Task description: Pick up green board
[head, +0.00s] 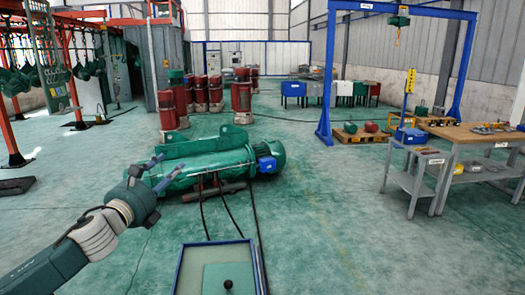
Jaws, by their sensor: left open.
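A flat green board (214,276) with a black knob (228,284) lies at the bottom centre of the head view, cut off by the frame's lower edge. It lies within a blue-rimmed tray or table top (181,263). My left gripper (155,172) is open and empty. It is held up to the left of the board and farther away, apart from it. In the picture its fingers overlap the left end of the green hoist. My right gripper is not in view.
A large green hoist (208,167) lies on the floor ahead, with black cables running from it toward the tray. A grey cart (413,172) and a wooden-topped workbench (463,134) stand at the right, before a blue gantry frame (326,75). Green floor between is clear.

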